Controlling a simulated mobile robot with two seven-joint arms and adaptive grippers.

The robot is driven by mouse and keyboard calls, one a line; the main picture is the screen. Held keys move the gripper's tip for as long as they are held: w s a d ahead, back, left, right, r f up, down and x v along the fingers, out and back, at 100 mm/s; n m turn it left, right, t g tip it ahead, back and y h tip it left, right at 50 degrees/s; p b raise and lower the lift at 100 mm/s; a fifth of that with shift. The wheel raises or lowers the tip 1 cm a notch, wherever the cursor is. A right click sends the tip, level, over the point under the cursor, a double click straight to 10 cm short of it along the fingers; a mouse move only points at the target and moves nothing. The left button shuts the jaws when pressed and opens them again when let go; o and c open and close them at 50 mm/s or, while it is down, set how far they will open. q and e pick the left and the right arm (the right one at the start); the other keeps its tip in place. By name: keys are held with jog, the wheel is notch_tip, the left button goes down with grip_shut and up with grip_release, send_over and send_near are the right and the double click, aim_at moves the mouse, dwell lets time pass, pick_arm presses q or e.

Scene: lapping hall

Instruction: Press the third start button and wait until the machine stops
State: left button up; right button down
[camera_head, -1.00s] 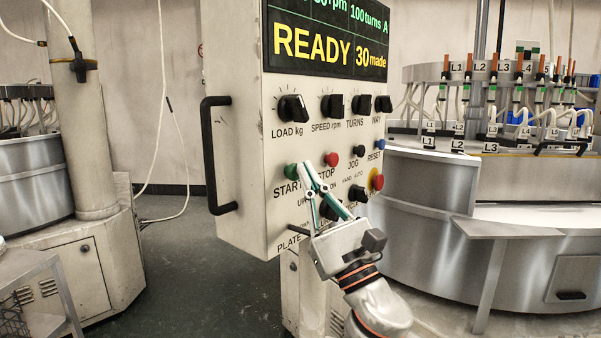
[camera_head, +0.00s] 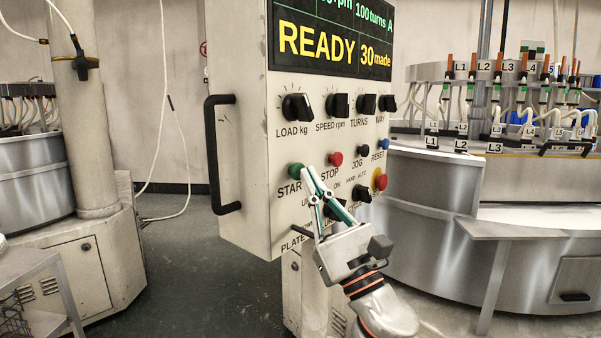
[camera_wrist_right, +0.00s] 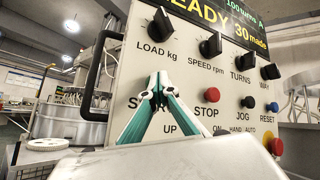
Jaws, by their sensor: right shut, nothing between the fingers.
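The control panel (camera_head: 238,190) faces me with its display (camera_head: 325,42) reading READY and 30 made. The green START button (camera_head: 296,170) sits at the left of the button row, beside the red STOP button (camera_head: 336,159). My right gripper (camera_head: 308,172) is shut and empty, its tips just right of the START button in the head view. I cannot tell whether they touch the panel. In the right wrist view the shut fingertips (camera_wrist_right: 158,78) cover the START button and most of its label. My left gripper is not in view.
Black knobs (camera_head: 297,107) line the panel above the buttons. A black handle (camera_head: 213,155) stands out on the panel's left side. A yellow-and-red button (camera_head: 380,181) is at the right. A round lapping machine (camera_head: 420,190) stands behind on the right.

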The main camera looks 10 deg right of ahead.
jog(key=shift+s+d, duration=0.1)
jog(key=shift+d, duration=0.15)
jog(key=shift+s+d+r+p, duration=0.1)
jog(key=shift+s+d+p, duration=0.25)
jog(key=shift+s+d, duration=1.25)
jog(key=shift+s, duration=0.35)
